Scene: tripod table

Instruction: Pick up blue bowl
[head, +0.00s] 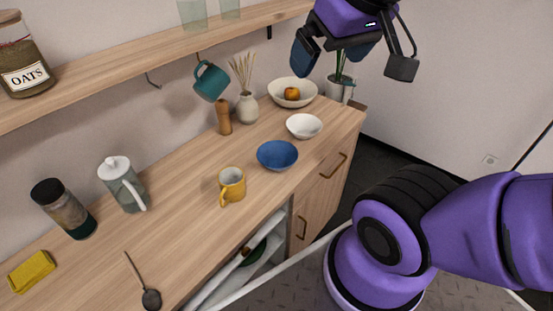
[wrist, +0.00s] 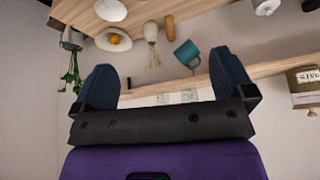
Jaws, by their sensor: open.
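The blue bowl (head: 277,155) stands upright on the wooden counter in the head view, between the yellow mug and a small white bowl. It looks empty. I do not see it in the wrist view. My gripper (head: 333,68) is raised high above the counter's far right end, up and to the right of the blue bowl and well apart from it. In the wrist view, its two dark blue fingers (wrist: 168,88) stand wide apart with nothing held between them.
Near the bowl are a yellow mug (head: 232,185), a white bowl (head: 304,126), a larger bowl with an orange fruit (head: 291,94), a vase (head: 247,108) and a pepper mill (head: 223,117). A shelf (head: 130,62) with a hanging teal mug (head: 210,82) runs above.

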